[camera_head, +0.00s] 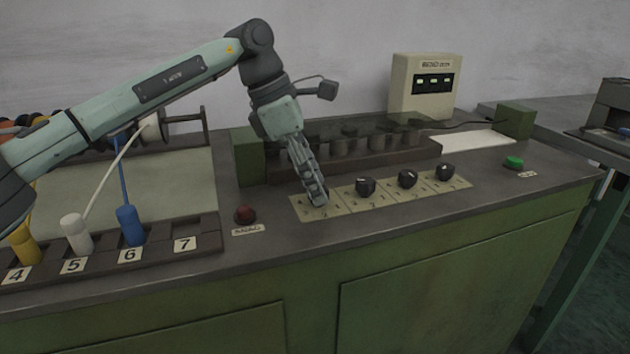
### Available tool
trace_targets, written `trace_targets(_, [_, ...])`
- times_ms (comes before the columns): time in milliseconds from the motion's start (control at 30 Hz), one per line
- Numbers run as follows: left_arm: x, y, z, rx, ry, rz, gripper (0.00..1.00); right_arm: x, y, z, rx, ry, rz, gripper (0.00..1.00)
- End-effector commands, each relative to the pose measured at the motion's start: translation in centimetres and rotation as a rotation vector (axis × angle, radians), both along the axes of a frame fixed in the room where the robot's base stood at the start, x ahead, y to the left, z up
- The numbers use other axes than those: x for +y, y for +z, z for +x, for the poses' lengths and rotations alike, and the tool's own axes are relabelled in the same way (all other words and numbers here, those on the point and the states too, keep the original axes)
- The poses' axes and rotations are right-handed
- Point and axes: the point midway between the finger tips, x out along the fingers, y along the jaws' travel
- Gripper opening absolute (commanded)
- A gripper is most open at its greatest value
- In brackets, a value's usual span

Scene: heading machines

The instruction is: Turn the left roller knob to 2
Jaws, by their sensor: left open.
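A row of beige dial plates runs along the front of the machine top. The leftmost plate (301,207) lies under my left gripper (317,196), which points down onto it. The knob of that plate is hidden by the gripper's fingers, and I cannot tell whether they touch it or where it points. Three black knobs show on the other plates: one just right of the gripper (365,187), a middle one (407,179) and a far right one (445,172). The plate numbers are too small to read. My left gripper is open. My right gripper is out of view.
Behind the plates is a dark roller housing (360,156) with a green end block (249,155) near my arm. A red button (245,213) sits left of the plates, a green button (513,162) to the right. A beige display box (425,86) stands behind.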

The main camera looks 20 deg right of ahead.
Motion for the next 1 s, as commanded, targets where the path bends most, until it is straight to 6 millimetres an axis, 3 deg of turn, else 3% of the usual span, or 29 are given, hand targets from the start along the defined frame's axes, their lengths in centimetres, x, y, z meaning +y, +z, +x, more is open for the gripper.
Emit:
trace_targets(500, [3.6,9.1,0.9,-0.003,0.002,-0.002,0.49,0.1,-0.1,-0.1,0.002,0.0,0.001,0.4])
trace_targets(700, [4.2,10.6,1.0,-0.002,0.0,-0.001,0.49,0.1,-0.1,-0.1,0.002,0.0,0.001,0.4])
trace_targets(1000, [4.3,10.7,1.0,-0.001,0.0,-0.001,0.49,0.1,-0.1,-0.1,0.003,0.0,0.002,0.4])
